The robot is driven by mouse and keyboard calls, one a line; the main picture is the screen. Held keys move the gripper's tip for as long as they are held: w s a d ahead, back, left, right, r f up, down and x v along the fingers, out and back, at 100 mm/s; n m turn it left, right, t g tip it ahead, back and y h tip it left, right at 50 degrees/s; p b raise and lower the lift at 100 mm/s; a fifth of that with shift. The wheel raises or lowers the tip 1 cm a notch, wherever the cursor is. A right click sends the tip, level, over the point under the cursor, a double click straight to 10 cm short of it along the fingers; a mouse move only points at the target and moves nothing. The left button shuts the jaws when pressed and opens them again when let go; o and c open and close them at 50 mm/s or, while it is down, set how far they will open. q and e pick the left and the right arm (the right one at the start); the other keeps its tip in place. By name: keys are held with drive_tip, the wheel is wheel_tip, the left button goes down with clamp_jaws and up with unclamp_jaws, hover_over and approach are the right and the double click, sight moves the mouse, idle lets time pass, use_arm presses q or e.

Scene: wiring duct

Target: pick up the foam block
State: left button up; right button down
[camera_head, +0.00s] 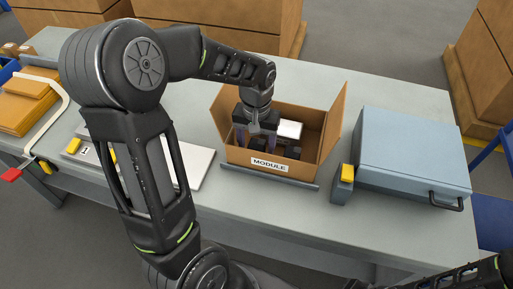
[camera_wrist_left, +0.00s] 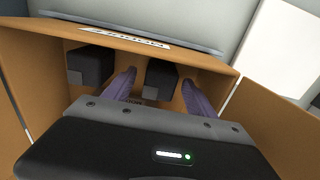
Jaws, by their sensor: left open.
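The open cardboard box (camera_head: 242,158) labelled MODULE stands on the table, with two dark foam blocks against its front wall. One foam block (camera_wrist_left: 161,78) shows between my left gripper's fingers in the left wrist view. The other dark block (camera_wrist_left: 90,65) is beside it, outside the fingers; it also shows in the head view (camera_head: 292,152). My left gripper (camera_head: 256,143) reaches down into the box, open, with its purple fingers (camera_wrist_left: 158,80) on either side of the first block. Whether they touch it I cannot tell. My right gripper is out of view.
A white block (camera_head: 289,129) is in the box behind the dark blocks. The box's raised flaps (camera_head: 335,122) stand close around my gripper. A blue-grey case (camera_head: 413,150) with a yellow-topped post (camera_head: 346,177) is at right. A white panel (camera_head: 196,160) lies left.

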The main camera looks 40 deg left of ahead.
sight(256, 144)
use_arm(q)
wheel_tip(256, 144, down, 2)
drive_tip(key=shift+f, duration=0.1)
drive_tip(key=shift+c, duration=0.5)
drive_tip(key=c, duration=1.3)
wheel_tip(256, 144, up, 10)
drive_tip(key=shift+r+b, duration=0.1)
drive_tip(key=shift+b, duration=0.4)
